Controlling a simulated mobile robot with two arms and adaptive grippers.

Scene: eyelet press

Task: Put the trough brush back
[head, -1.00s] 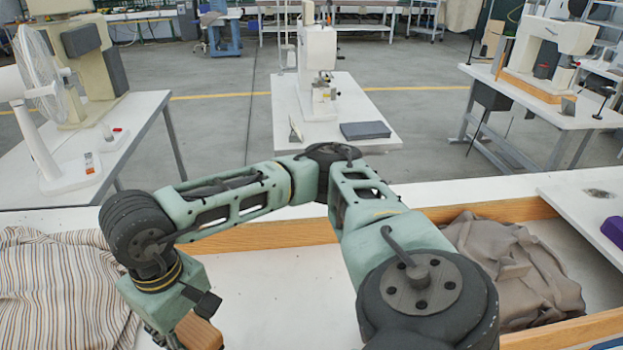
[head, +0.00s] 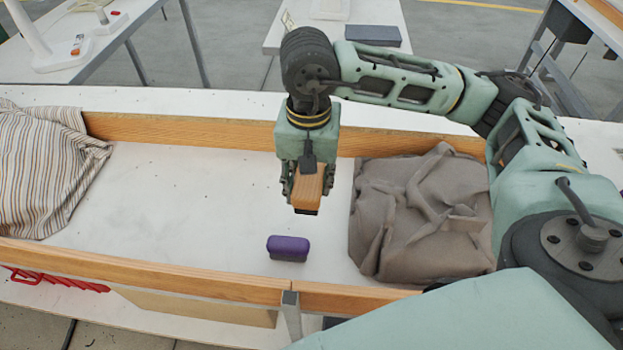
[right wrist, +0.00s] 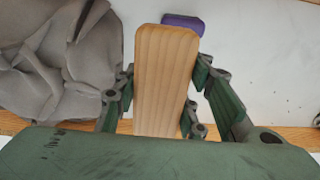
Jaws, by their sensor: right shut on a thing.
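The trough brush (head: 308,186), a pale wooden block with a dark underside, is held in my right gripper (head: 306,192). The gripper's fingers are shut on its sides. In the right wrist view the brush's wooden back (right wrist: 163,75) stands out between the fingers (right wrist: 160,98). The brush hangs over the white trough floor (head: 200,195), between the wooden rails. A purple block (head: 288,248) lies on that floor, nearer than the brush; it also shows in the right wrist view (right wrist: 182,22) beyond the brush. My left gripper is out of view.
A crumpled grey-brown cloth (head: 420,215) fills the trough's right part. A striped cloth (head: 45,165) lies at the left end. The back rail (head: 190,131) and front rail (head: 150,270) border the trough. Red hooks (head: 60,281) show below the front rail. The floor's middle left is clear.

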